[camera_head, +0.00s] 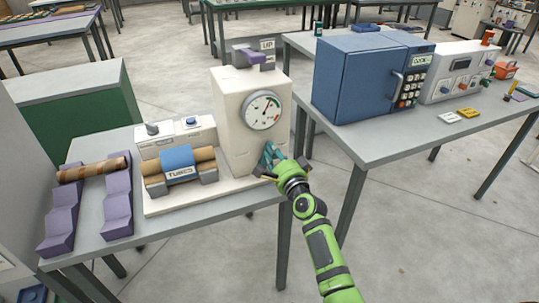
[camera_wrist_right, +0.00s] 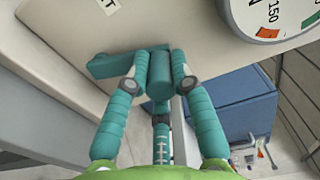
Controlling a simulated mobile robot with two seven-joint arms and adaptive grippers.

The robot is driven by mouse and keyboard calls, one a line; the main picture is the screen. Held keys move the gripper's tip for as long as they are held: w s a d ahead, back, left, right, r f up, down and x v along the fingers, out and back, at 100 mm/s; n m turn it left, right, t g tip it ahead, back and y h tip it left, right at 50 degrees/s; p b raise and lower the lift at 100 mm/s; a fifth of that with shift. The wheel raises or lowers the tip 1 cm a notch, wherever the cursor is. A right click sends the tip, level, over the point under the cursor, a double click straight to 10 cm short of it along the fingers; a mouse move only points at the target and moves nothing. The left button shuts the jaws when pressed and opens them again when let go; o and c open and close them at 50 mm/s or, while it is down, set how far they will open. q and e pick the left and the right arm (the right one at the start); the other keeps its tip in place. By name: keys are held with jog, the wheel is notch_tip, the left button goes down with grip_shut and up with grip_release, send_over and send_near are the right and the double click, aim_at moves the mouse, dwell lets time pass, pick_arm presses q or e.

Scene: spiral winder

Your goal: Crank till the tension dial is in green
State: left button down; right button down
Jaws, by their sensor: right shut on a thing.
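The white winder (camera_head: 226,115) stands on the left table with a round tension dial (camera_head: 262,110) on its front. The dial has coloured marks on its right side; its needle seems to point to the upper right, but is too small to read surely. In the right wrist view only the dial's lower edge (camera_wrist_right: 268,18) shows, with red and green bands and no needle. My right gripper (camera_head: 271,166) is below the dial. In the wrist view its fingers are shut on the teal crank handle (camera_wrist_right: 159,78), with the crank arm (camera_wrist_right: 112,64) reaching left. My left gripper is out of view.
A roll labelled TUBES (camera_head: 178,165) sits on the winder's base. A brown patterned tube (camera_head: 92,169) lies on purple stepped racks (camera_head: 117,207) at the left. A blue oven-like box (camera_head: 352,85) stands on the right table (camera_head: 385,140).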

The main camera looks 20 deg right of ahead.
jog(key=shift+d+f+m, duration=0.1)
jog(key=shift+d+m, duration=0.2)
jog(key=shift+m, duration=0.2)
jog(key=c, duration=1.1)
grip_release()
jog(key=shift+f, duration=0.1)
jog(key=s, duration=1.2)
jog(key=shift+d, duration=0.25)
